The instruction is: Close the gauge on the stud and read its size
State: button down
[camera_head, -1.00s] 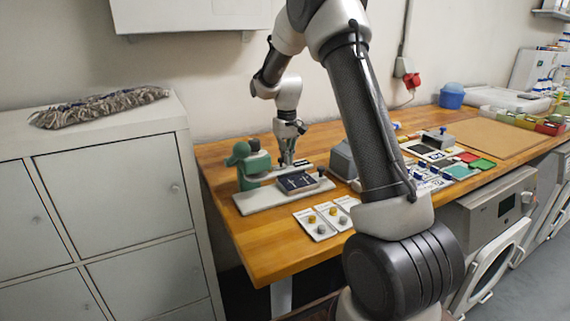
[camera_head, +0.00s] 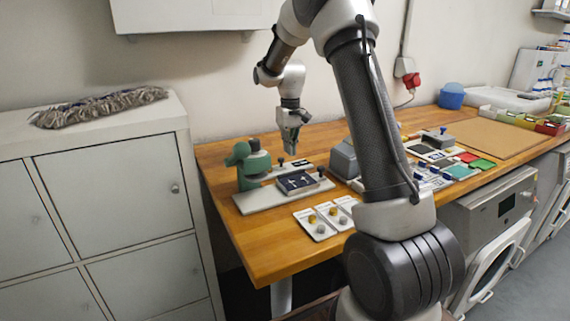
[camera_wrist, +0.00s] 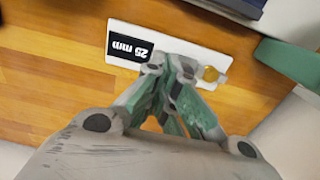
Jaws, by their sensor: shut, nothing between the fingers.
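A white plate with a black label (camera_wrist: 129,47) lies on the wooden bench. The label is upside down in the wrist view and appears to read 25 mm. A small brass-coloured round stud (camera_wrist: 211,74) shows at the plate's other end, partly beside my fingers. My gripper (camera_wrist: 172,66) is shut and empty over the plate, hiding its middle; I cannot tell whether the tips touch it.
Cards with yellow and grey studs (camera_head: 320,221) lie at the bench's front edge. A grey box (camera_head: 343,160) stands right of my gripper. Coloured pads (camera_head: 482,164) and a brown board (camera_head: 490,137) lie farther right. Grey lockers (camera_head: 110,195) stand left.

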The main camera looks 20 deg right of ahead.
jog(key=shift+r, duration=2.3)
jog(key=shift+w, duration=0.1)
jog(key=s+a+r+t, duration=0.1)
jog(key=s+r, duration=0.2)
jog(key=s, duration=0.9)
jog(key=s+a+r+t, duration=0.1)
jog(key=s+r+t, duration=0.1)
jog(key=s, duration=1)
jog(key=s+a+r+t, duration=0.1)
jog(key=s+a+r, duration=0.1)
jog(key=s, duration=1.1)
jog(key=shift+r, duration=0.85)
